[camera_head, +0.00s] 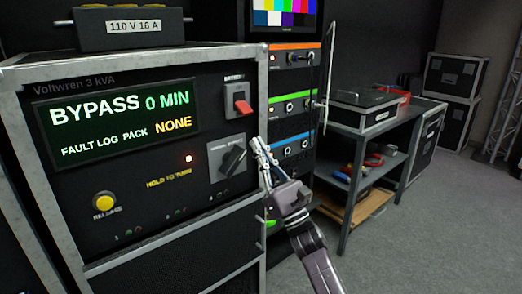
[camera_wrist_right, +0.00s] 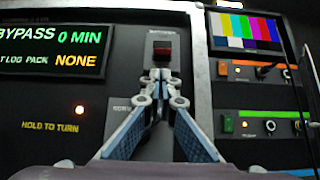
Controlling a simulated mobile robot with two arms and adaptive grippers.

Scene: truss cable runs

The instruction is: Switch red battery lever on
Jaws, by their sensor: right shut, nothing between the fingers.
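The red battery lever (camera_head: 242,105) sits on a light plate under a "BATTERY" label, at the upper right of the black Voltwren panel (camera_head: 130,170). Its red tip hangs toward the plate's lower part. In the right wrist view the red lever (camera_wrist_right: 163,52) is straight ahead, just beyond the fingertips. My right gripper (camera_head: 257,148) is shut and empty, below and to the right of the lever and apart from it in the head view. Its fingertips (camera_wrist_right: 160,76) meet just under the lever in the wrist view; the exact gap cannot be told. My left gripper is out of view.
A black rotary knob (camera_head: 232,158) sits below the lever, close to my right gripper. The display (camera_head: 118,122) reads BYPASS, 0 MIN and pack NONE. A yellow release button (camera_head: 104,203) is lower left. A rack with coloured modules (camera_head: 293,102) and a workbench (camera_head: 375,122) stand to the right.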

